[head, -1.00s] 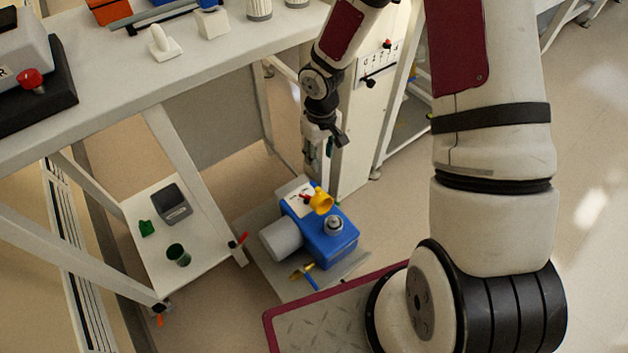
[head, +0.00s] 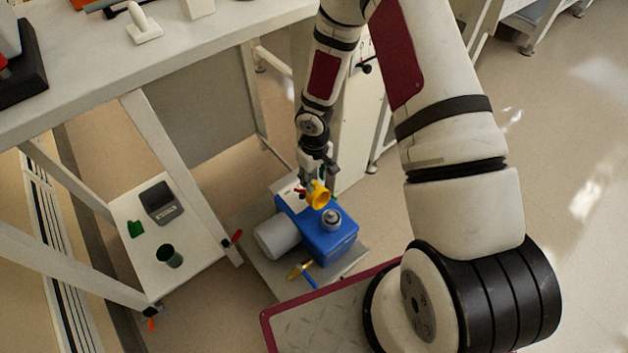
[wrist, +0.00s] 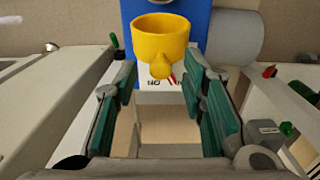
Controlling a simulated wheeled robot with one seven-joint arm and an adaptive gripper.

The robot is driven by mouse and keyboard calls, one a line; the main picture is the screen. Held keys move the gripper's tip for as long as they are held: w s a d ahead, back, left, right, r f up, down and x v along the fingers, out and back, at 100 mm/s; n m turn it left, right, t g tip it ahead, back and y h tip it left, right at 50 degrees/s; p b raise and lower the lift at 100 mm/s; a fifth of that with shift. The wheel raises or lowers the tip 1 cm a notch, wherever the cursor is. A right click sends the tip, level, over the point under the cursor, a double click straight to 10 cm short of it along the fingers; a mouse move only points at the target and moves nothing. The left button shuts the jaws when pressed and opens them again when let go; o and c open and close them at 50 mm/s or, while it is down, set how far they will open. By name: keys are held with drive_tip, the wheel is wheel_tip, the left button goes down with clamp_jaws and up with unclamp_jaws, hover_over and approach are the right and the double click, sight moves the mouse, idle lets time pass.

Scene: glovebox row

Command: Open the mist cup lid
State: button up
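A yellow cup-shaped part (head: 319,196) stands on the blue pump unit (head: 331,244), and its round mouth shows. I take it to be the mist cup; I cannot tell which part is its lid. In the wrist view the yellow part (wrist: 160,42) has a small rounded knob on the side facing me. My gripper (head: 316,176) is close behind and above it in the head view. In the wrist view my gripper (wrist: 158,80) is open, with green-padded fingers on either side of the knob. I cannot tell whether they touch it.
A silver cap (head: 331,217) stands on the blue unit beside the yellow part. A grey cylinder (head: 276,237) adjoins the unit. A low white shelf (head: 195,263) to the left holds a dark green cup (head: 169,256) and a grey box (head: 161,202). Table legs stand close by.

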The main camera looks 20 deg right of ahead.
drive_tip(key=shift+f, duration=0.35)
drive_tip(key=shift+c, duration=0.6)
clamp_jaws()
drive_tip(key=shift+s+b, duration=0.1)
drive_tip(key=shift+b, duration=0.35)
drive_tip(key=shift+s+d+f+t+b, duration=0.1)
drive_tip(key=shift+s+t+b, duration=0.25)
drive_tip(key=shift+b, duration=0.7)
drive_tip(key=b, duration=0.2)
drive_tip(key=s+t+b, duration=0.1)
drive_tip(key=shift+d+r+y+b, duration=0.2)
drive_tip(key=shift+y+b, duration=0.1)
drive_tip(key=shift+b, duration=0.05)
drive_tip(key=shift+s+d+r+t+b, duration=0.1)
drive_tip(key=shift+s+r+t+b, duration=0.2)
drive_tip(key=shift+b, duration=0.5)
